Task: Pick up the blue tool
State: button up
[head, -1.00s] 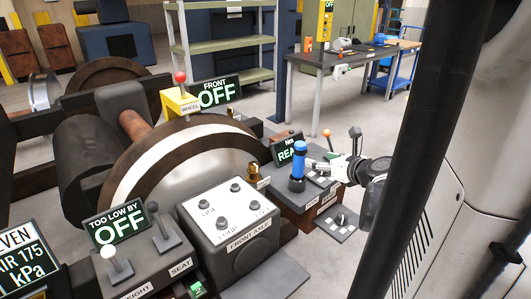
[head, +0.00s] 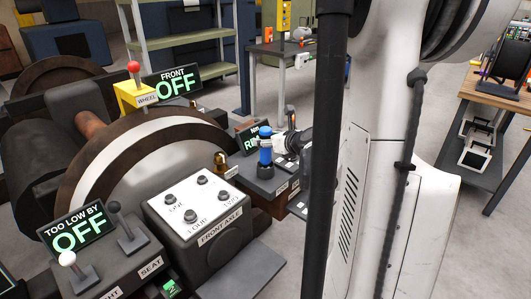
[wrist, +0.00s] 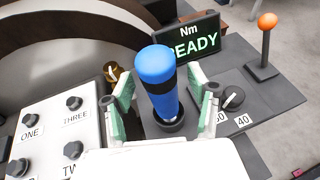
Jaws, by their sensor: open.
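The blue tool (head: 265,147) stands upright in a dark round holder on a grey control box. In the wrist view the blue tool (wrist: 157,85) shows a rounded blue top, a black band and a blue lower part. My gripper (wrist: 160,88) is open, with one pale green-padded finger on each side of the tool. Gaps show between the pads and the tool, so I see no clear grip. In the head view my gripper (head: 279,143) is beside the tool on its right, and my own column hides part of the arm.
A READY display (wrist: 191,43) stands just behind the tool. An orange-knobbed lever (wrist: 266,40) and a dial (wrist: 232,98) are to its right. A small brass piece (wrist: 113,72) and the front axle panel (head: 200,205) are to its left.

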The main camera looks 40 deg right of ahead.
aim_at(264, 127)
jog(key=shift+w+f, duration=0.25)
jog(key=shift+w, duration=0.35)
jog(key=shift+c, duration=0.2)
grip_shut()
jog(key=shift+r, duration=0.1)
notch_tip(264, 127, up, 4)
jog(key=p, duration=0.3)
jog(key=s+a+r+p, duration=0.3)
jog(key=a+r+p, duration=0.2)
jog(key=a, duration=0.6)
jog(key=shift+s+r+p, duration=0.15)
jog(key=shift+r+p, duration=0.15)
jog(key=shift+r, duration=0.65)
